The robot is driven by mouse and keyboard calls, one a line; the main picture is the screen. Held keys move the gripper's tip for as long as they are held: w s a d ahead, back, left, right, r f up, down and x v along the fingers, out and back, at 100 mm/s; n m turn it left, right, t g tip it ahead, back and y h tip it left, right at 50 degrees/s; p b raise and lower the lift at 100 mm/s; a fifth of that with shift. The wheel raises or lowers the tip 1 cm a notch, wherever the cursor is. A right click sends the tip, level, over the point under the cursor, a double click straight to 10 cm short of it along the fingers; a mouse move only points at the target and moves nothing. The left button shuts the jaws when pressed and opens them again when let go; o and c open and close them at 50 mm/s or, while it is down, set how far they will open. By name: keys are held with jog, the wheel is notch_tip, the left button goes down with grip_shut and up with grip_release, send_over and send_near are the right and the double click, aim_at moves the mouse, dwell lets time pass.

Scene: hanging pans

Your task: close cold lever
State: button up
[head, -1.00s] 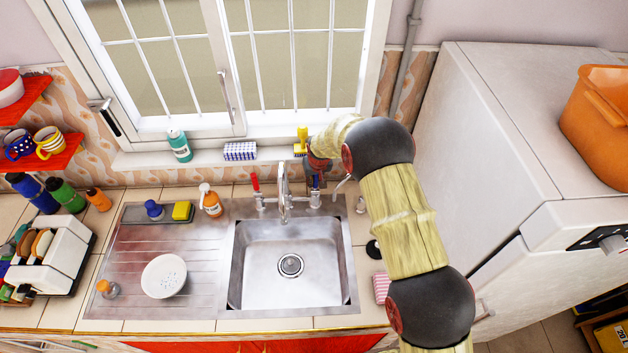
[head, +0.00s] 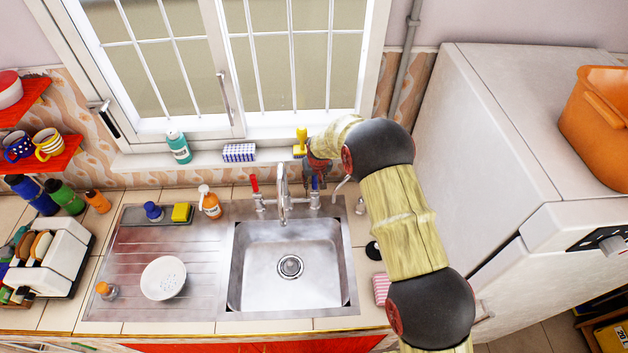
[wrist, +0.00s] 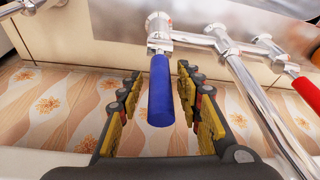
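The cold lever is the blue handle (wrist: 161,90) in the wrist view, on the chrome tap (wrist: 212,38). It points toward the camera and lies between the two fingers of my gripper (wrist: 161,108). The fingers are open on either side of it, with a visible gap at each side. In the head view the blue lever (head: 315,184) is partly hidden by my gripper (head: 317,178) at the right side of the tap. The red lever (head: 254,184) stands upright at the tap's left side and also shows in the wrist view (wrist: 308,92).
The curved spout (head: 283,190) stands close left of my gripper. The steel sink (head: 290,235) lies below, empty. A yellow-topped brush (head: 301,138) and a blue-patterned sponge (head: 239,153) are on the windowsill behind. The white fridge-like cabinet (head: 500,130) bounds the right side.

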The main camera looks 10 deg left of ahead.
jog(key=v, duration=1.2)
jog(key=shift+d, duration=0.1)
jog(key=s+d+r+m+t+b, duration=0.1)
jog(key=s+d+r+b, duration=0.5)
jog(key=d, duration=0.3)
jog(key=s+d+r+m+b, duration=0.1)
jog(key=s+d+r+b, duration=0.4)
jog(key=d+r, duration=0.4)
jog(key=s+d+f+m+b, duration=0.1)
jog(key=s+d+f+b, duration=0.1)
jog(key=s, duration=0.7)
jog(key=s+d+f+m+t+h+b, duration=0.1)
jog(key=s+d+f+b, duration=0.1)
jog(key=s+d+b, duration=0.2)
jog(key=s+d+f+m+b, duration=0.1)
jog(key=s+d+b, duration=0.3)
jog(key=s+d, duration=0.4)
jog(key=s+f, duration=0.1)
jog(key=s, duration=0.6)
jog(key=shift+d+f+h, duration=0.2)
jog(key=shift+f+h, duration=0.1)
jog(key=shift+c, duration=0.6)
